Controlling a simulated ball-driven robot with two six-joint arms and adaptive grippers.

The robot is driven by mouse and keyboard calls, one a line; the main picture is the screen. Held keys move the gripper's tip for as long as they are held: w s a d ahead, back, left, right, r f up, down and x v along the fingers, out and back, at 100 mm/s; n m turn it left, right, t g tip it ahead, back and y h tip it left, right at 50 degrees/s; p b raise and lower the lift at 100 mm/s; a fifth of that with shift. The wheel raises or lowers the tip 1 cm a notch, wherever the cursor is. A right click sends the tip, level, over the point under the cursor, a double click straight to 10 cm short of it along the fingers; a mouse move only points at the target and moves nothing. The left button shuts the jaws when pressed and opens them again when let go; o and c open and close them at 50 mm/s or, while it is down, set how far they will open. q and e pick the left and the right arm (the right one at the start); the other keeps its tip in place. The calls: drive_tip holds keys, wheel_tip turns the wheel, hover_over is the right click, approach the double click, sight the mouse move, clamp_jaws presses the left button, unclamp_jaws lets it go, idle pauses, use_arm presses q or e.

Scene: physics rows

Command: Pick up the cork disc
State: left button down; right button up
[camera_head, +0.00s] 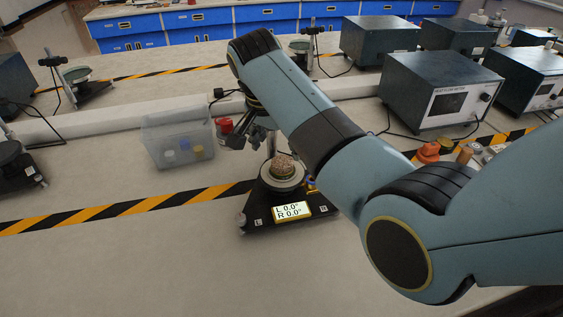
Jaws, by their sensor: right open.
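A small round disc with a speckled brown top (284,163), which looks like the cork disc, sits on the round pale plate (282,183) of a black device with a lit display (290,211). My right gripper (254,139) hangs behind and to the left of the disc, apart from it in the picture. Its fingers are open, and I see nothing held between them. My right arm crosses the view from the lower right. My left gripper is not in view.
A clear plastic bin (178,141) with small coloured pieces stands left of my gripper. A red-topped thing (224,124) is close behind the gripper. Grey meter boxes (438,88) stand at the right. An orange piece (428,152) and other small parts lie right of my arm. The front-left bench is clear.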

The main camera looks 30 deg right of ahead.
sight(282, 162)
drive_tip(key=x, duration=0.5)
drive_tip(key=shift+d+f+p, duration=0.15)
drive_tip(key=shift+f+p, duration=0.05)
drive_tip(key=shift+p, duration=0.1)
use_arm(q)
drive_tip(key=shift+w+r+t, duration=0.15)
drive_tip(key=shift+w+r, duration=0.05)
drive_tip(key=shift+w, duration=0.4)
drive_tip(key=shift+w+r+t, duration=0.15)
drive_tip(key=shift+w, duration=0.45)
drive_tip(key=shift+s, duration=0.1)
use_arm(e)
drive_tip(key=shift+s, duration=0.1)
drive_tip(key=shift+c, duration=0.3)
drive_tip(key=shift+c, duration=1.3)
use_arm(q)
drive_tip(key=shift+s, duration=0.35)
use_arm(e)
drive_tip(key=c, duration=0.6)
